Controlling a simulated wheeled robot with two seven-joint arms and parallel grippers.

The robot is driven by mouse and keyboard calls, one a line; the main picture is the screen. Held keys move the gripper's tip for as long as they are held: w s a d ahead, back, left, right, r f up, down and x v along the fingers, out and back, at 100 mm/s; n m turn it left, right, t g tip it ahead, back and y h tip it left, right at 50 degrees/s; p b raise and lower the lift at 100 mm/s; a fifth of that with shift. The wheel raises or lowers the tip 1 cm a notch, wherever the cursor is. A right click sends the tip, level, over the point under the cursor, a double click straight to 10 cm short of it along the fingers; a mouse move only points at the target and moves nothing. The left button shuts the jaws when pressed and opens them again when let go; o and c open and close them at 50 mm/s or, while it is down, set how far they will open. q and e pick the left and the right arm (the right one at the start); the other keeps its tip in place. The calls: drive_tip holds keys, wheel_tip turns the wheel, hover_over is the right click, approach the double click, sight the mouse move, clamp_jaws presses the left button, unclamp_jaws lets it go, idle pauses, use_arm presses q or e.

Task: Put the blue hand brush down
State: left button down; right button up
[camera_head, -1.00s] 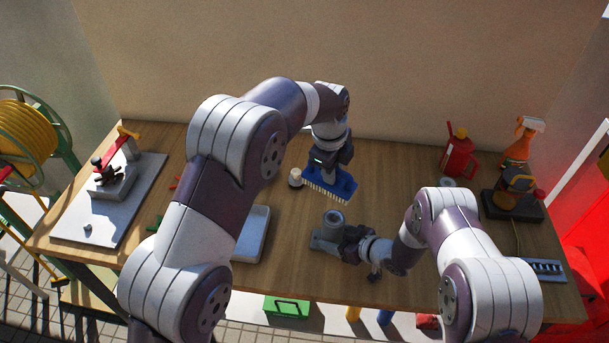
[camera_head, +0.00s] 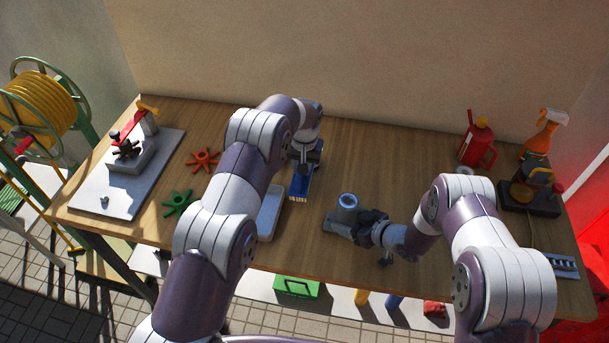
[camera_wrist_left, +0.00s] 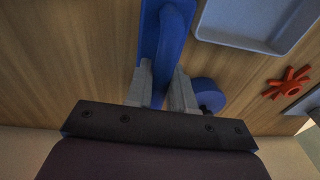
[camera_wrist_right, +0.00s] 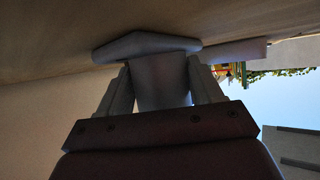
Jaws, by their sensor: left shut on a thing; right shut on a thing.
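The blue hand brush (camera_head: 300,185) is near the middle of the wooden table in the head view, just right of a pale tray, its pale bristles showing at the near end. My left gripper (camera_wrist_left: 160,85) is shut on the brush's blue handle (camera_wrist_left: 168,45) in the left wrist view. I cannot tell whether the brush touches the table. My right gripper (camera_head: 362,228) is low over the table, shut on a grey metal part (camera_head: 347,208) with a round upright cup. That part also shows between the fingers in the right wrist view (camera_wrist_right: 160,80).
The pale tray (camera_wrist_left: 240,42) lies beside the brush. Red (camera_head: 203,159) and green (camera_head: 178,203) star-shaped knobs lie left of my left arm. A red can (camera_head: 478,145), orange spray bottle (camera_head: 540,138) and dark device stand at the right. The table's back middle is clear.

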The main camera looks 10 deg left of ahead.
use_arm(q)
drive_tip(key=shift+f, duration=1.8)
drive_tip(key=shift+f, duration=0.1)
drive_tip(key=c, duration=1)
unclamp_jaws()
